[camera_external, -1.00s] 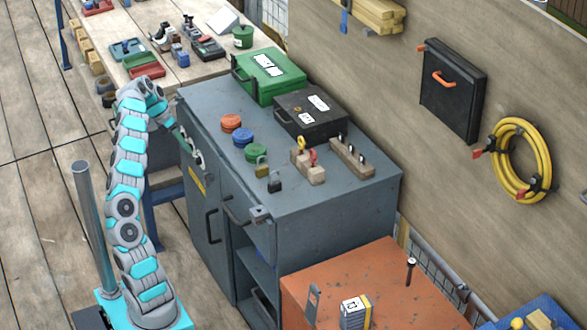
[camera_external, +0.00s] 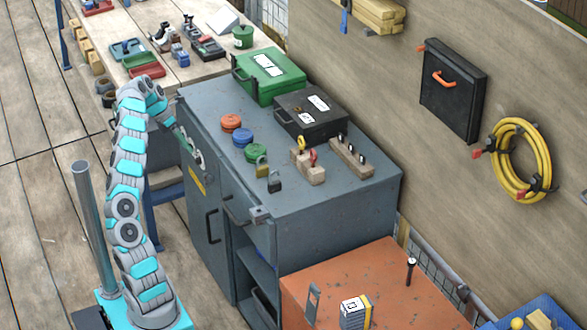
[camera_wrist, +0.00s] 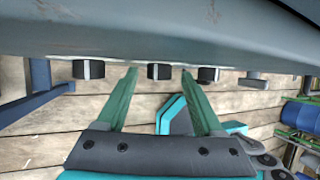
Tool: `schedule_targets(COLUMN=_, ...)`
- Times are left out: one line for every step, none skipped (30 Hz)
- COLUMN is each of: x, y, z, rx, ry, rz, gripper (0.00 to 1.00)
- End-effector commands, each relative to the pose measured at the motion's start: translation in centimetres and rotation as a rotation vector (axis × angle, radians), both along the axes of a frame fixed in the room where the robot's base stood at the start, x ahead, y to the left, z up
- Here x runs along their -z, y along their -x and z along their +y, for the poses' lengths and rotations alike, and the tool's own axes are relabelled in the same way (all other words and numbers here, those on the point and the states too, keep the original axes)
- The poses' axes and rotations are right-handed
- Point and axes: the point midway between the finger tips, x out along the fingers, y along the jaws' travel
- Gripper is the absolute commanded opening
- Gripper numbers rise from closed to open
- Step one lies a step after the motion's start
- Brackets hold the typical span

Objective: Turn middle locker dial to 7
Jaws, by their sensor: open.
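The locker is a grey metal cabinet (camera_external: 235,200) whose front door carries a row of dials. In the wrist view, three black dials with white marks stick out from the front: the left dial (camera_wrist: 88,69), the middle dial (camera_wrist: 159,71) and the right dial (camera_wrist: 208,74). My gripper (camera_wrist: 159,84) is open, with its two green fingers reaching to either side of the middle dial. Gaps show between fingers and dial, so it is not gripped. In the external view, my gripper (camera_external: 189,146) is at the cabinet front. The dial numbers cannot be read.
Padlocks, coloured discs (camera_external: 243,138) and a black case (camera_external: 310,115) lie on the cabinet top. A workbench (camera_external: 200,72) stands behind.

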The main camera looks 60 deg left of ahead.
Motion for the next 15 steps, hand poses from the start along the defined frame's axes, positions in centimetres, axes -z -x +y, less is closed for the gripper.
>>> schedule_targets(x=-0.3, y=0.0, z=0.0, rx=0.001, ry=-0.002, rz=-0.001, gripper=0.69)
schedule_targets(x=-0.5, y=-0.1, z=0.0, rx=0.001, ry=-0.003, rz=-0.001, gripper=0.69)
schedule_targets(x=-0.9, y=-0.1, z=0.1, rx=0.002, ry=-0.004, rz=-0.002, gripper=0.69)
schedule_targets(x=-1.1, y=-0.1, z=0.1, rx=0.002, ry=-0.006, rz=-0.002, gripper=0.69)
schedule_targets(x=-1.4, y=-0.1, z=0.1, rx=0.001, ry=-0.006, rz=-0.003, gripper=0.69)
schedule_targets(x=-1.8, y=-0.1, z=0.1, rx=0.002, ry=-0.007, rz=-0.003, gripper=0.69)
schedule_targets(x=-2.0, y=-0.1, z=0.1, rx=0.002, ry=-0.006, rz=-0.003, gripper=0.69)
schedule_targets(x=-2.2, y=-0.1, z=0.1, rx=0.002, ry=-0.004, rz=-0.003, gripper=0.69)
schedule_targets(x=-2.5, y=-0.1, z=0.0, rx=0.001, ry=-0.003, rz=-0.003, gripper=0.69)
schedule_targets(x=-2.7, y=-0.1, z=0.0, rx=0.002, ry=-0.002, rz=-0.003, gripper=0.69)
schedule_targets(x=-2.9, y=0.0, z=0.0, rx=0.002, ry=-0.002, rz=-0.002, gripper=0.69)
schedule_targets(x=-3.2, y=0.0, z=0.0, rx=0.002, ry=-0.002, rz=-0.002, gripper=0.69)
schedule_targets(x=-3.1, y=0.1, z=-0.2, rx=0.001, ry=-0.001, rz=0.001, gripper=0.69)
schedule_targets(x=-3.1, y=0.2, z=-0.3, rx=0.000, ry=-0.001, rz=0.001, gripper=0.69)
schedule_targets(x=-3.1, y=0.4, z=-0.4, rx=0.000, ry=0.000, rz=0.002, gripper=0.69)
